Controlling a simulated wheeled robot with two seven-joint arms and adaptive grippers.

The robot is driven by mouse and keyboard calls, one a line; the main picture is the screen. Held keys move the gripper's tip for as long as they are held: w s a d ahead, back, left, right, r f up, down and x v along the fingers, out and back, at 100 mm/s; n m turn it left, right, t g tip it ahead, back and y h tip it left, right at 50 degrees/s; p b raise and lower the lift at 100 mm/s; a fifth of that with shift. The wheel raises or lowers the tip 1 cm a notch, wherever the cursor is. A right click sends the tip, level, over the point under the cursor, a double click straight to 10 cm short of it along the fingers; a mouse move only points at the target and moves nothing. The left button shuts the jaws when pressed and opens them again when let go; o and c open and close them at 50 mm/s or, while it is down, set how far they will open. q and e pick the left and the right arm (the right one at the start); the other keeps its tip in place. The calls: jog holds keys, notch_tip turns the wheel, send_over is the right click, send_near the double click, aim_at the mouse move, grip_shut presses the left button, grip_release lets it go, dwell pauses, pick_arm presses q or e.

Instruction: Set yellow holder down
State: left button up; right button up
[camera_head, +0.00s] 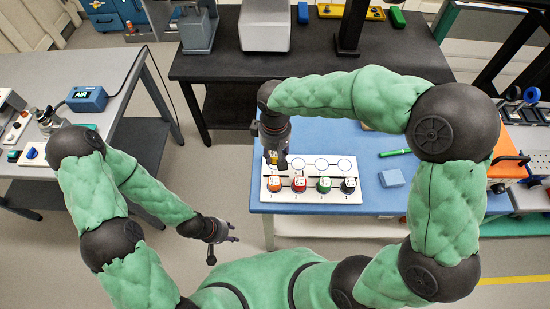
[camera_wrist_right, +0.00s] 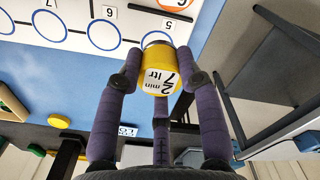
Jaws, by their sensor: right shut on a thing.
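My right gripper (camera_head: 273,152) is shut on the yellow holder (camera_head: 280,163), at the left end of the back row of the white board (camera_head: 308,177). In the right wrist view the yellow holder (camera_wrist_right: 165,72) sits between the purple fingers (camera_wrist_right: 158,85), its label showing. It partly covers the blue circle marked 5; I cannot tell whether it touches the board. Circles 6 (camera_wrist_right: 103,34) and 7 are empty. Orange (camera_head: 274,184), red (camera_head: 299,184), green (camera_head: 323,184) and black (camera_head: 348,185) holders stand in the front row. My left gripper (camera_head: 222,240) is empty and looks open, away from the board.
The board lies on a blue-topped table (camera_head: 400,203). A light blue block (camera_head: 391,178) and a green marker (camera_head: 395,153) lie to its right. A dark bench (camera_head: 225,66) stands behind. A grey table (camera_head: 105,75) is at the left.

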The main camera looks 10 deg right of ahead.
aim_at(275, 157)
jog(key=shift+w+d+f, duration=0.25)
jog(key=shift+w+f, duration=0.6)
jog(key=shift+f, duration=0.25)
jog(key=shift+w+f+b, duration=0.1)
jog(key=shift+f+b, duration=0.6)
jog(key=shift+f, duration=0.85)
jog(key=shift+f, duration=0.1)
jog(key=o, duration=1.2)
notch_tip(275, 157, up, 12)
jog(key=p, duration=0.3)
